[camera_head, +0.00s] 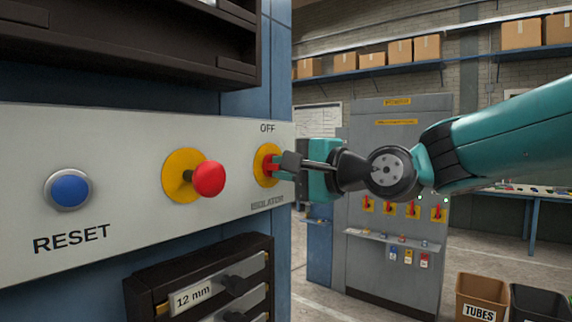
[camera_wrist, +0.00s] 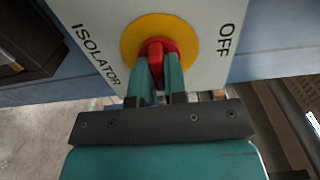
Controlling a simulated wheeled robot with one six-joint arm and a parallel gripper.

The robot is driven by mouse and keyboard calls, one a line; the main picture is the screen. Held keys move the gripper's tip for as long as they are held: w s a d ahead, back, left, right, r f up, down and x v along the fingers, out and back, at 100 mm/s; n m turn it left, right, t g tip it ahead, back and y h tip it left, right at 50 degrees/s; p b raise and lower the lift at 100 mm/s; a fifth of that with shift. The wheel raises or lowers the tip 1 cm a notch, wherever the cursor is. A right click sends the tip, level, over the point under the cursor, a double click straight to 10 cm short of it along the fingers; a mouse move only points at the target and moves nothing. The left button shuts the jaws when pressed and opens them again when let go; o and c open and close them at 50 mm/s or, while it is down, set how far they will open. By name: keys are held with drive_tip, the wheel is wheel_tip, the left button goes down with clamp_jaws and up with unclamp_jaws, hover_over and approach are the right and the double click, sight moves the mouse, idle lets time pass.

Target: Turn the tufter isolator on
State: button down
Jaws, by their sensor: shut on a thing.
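The isolator is a red rotary handle (camera_head: 269,165) on a round yellow plate (camera_head: 262,178), at the right end of a pale panel. The word OFF stands above it and ISOLATOR below it. In the wrist view the red handle (camera_wrist: 157,48) sits in the middle of the yellow disc (camera_wrist: 131,41). My gripper (camera_head: 278,166) reaches in from the right and is shut on the handle. Its two teal fingers (camera_wrist: 160,72) lie on either side of the handle's grip. An ON mark is not visible in either view.
Left of the isolator on the same panel are a red mushroom button (camera_head: 208,179) and a blue RESET button (camera_head: 70,190). A dark drawer rack (camera_head: 135,290) juts out below. A grey cabinet (camera_head: 385,140) with several red-handled switches stands behind my arm.

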idle(0.4)
drive_tip(key=c, duration=1.2)
unclamp_jaws()
drive_tip(key=shift+o, duration=0.2)
drive_tip(key=b+v, duration=0.6)
drive_tip(key=v, duration=1.1)
drive_tip(key=shift+d+b, duration=0.2)
drive_tip(key=shift+b, duration=0.1)
drive_tip(key=shift+s+f, duration=0.1)
drive_tip(key=shift+s, duration=0.05)
